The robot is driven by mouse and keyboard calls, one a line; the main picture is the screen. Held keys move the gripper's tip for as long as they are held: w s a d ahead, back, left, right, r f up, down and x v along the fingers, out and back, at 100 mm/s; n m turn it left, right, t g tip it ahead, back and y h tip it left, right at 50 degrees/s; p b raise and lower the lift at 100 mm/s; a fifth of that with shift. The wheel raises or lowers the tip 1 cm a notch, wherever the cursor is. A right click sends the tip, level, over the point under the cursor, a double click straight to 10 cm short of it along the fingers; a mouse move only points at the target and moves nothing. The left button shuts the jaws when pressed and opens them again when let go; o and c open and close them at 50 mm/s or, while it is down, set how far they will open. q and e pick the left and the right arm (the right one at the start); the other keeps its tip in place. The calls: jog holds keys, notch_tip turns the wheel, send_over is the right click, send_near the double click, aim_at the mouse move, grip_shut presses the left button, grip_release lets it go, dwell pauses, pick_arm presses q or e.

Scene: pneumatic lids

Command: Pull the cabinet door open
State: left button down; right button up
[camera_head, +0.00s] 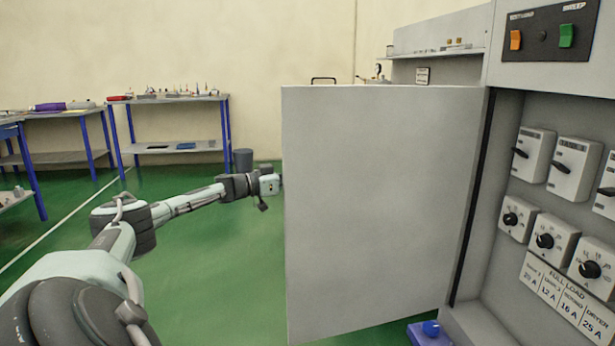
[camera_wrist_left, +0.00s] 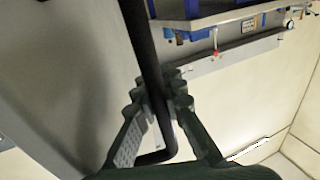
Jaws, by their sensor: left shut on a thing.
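The grey cabinet door (camera_head: 380,200) stands swung out from the cabinet, its inner or outer face filling the middle of the head view. My left arm reaches to the door's left edge, and the gripper's fingers are hidden behind the door there. In the left wrist view my left gripper (camera_wrist_left: 160,95) is shut around a black bar handle (camera_wrist_left: 142,45), which runs along the grey door panel (camera_wrist_left: 70,60). My right gripper is not in view.
The open cabinet interior at right holds switches (camera_head: 573,168), dials (camera_head: 545,240) and a label plate (camera_head: 566,288). A blue object (camera_head: 430,331) lies on the floor below the door. Workbenches (camera_head: 170,98) stand at the back left. Green floor (camera_head: 210,280) is clear left of the door.

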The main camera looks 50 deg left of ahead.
pick_arm(q)
jog(key=c, duration=1.8)
grip_release()
jog(key=shift+w+d+f, duration=0.15)
jog(key=shift+w+d, duration=0.05)
jog(key=shift+d, duration=0.05)
jog(key=shift+o, duration=0.2)
jog(key=v, duration=1.2)
jog(key=shift+s+a, duration=0.1)
jog(key=shift+a, duration=0.05)
